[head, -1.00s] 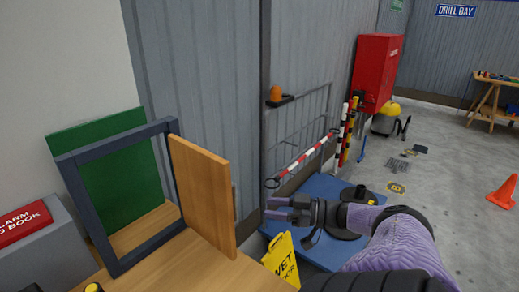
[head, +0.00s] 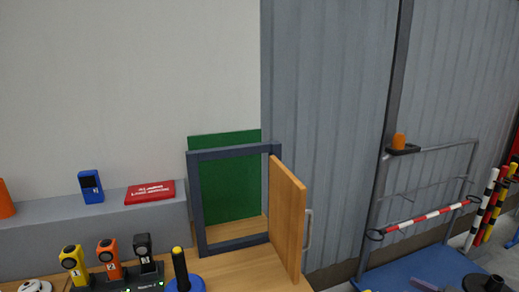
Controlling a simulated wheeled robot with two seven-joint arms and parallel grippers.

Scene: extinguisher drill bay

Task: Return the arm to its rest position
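A small grey-purple piece at the bottom edge of the head view, in front of the blue platform, looks like the tip of my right gripper (head: 427,285). Its fingers and the rest of the arm are cut off by the frame, so its opening does not show. My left gripper is not in view. No object can be seen in either gripper.
An open dark frame (head: 195,205) with a wooden door (head: 287,215) stands on the wooden table (head: 240,275). Several handheld devices stand on a black charger (head: 115,280) at left.

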